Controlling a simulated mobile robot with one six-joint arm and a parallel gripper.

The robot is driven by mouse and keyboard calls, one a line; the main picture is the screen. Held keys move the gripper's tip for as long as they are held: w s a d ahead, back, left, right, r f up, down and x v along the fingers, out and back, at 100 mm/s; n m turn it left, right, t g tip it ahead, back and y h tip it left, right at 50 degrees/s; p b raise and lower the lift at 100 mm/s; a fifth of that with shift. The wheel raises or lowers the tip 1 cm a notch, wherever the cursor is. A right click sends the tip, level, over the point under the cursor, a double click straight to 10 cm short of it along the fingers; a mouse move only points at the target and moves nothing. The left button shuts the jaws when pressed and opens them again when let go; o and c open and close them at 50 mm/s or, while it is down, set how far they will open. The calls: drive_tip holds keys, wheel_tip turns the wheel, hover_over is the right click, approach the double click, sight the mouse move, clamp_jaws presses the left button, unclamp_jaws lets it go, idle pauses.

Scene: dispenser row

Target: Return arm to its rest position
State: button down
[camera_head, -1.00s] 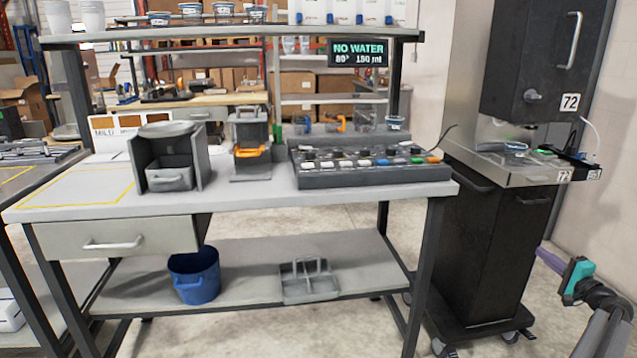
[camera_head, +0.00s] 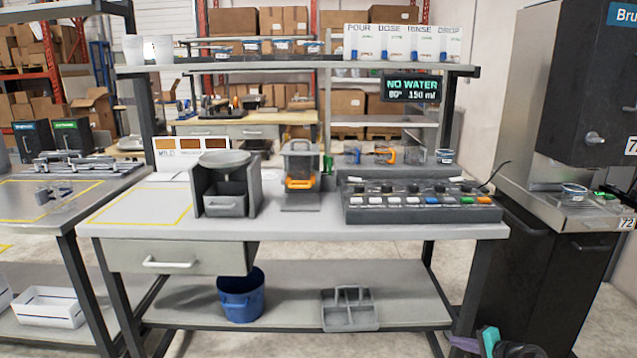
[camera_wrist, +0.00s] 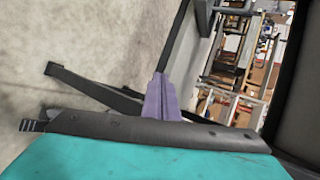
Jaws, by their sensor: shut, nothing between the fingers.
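My gripper (camera_head: 464,343) shows low at the bottom edge of the head view, right of centre, with purple fingers and a teal body part. In the wrist view its purple fingers (camera_wrist: 161,98) are together, with nothing held between them. The teal and black body fills the bottom of that view. My gripper is in front of and below the workbench top (camera_head: 290,226). Most of my arm is out of view.
The bench carries a button panel (camera_head: 420,208), a grey bin unit (camera_head: 226,206) and an orange-handled holder (camera_head: 300,184). A black dispenser (camera_head: 590,110) stands right. A blue bucket (camera_head: 241,300) and a grey caddy (camera_head: 350,312) sit on the lower shelf. Bare floor lies in front.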

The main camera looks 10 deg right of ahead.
drive_tip(key=s+a+f+n+g+y+p, duration=0.1)
drive_tip(key=s+a+f+n+g+p, duration=0.2)
drive_tip(key=a, duration=0.8)
drive_tip(key=s+a+f+n+g+p, duration=0.1)
drive_tip(key=s+a+f+g, duration=0.25)
drive_tip(key=a, duration=0.65)
drive_tip(key=s+a+f+n+g+y+p, duration=0.15)
drive_tip(key=a+f, duration=0.35)
drive_tip(key=a, duration=0.6)
drive_tip(key=s+a+f+n+g+h+p, duration=0.2)
drive_tip(key=s+a+n+g+h+p, duration=0.25)
drive_tip(key=s+a, duration=0.85)
drive_tip(key=s+r+n+g+h+p, duration=0.2)
drive_tip(key=s+n+g+p, duration=0.1)
drive_tip(key=s, duration=1.1)
drive_tip(key=shift+s+r+n+g, duration=0.15)
drive_tip(key=shift+s+n+g, duration=0.35)
drive_tip(key=shift+n, duration=0.3)
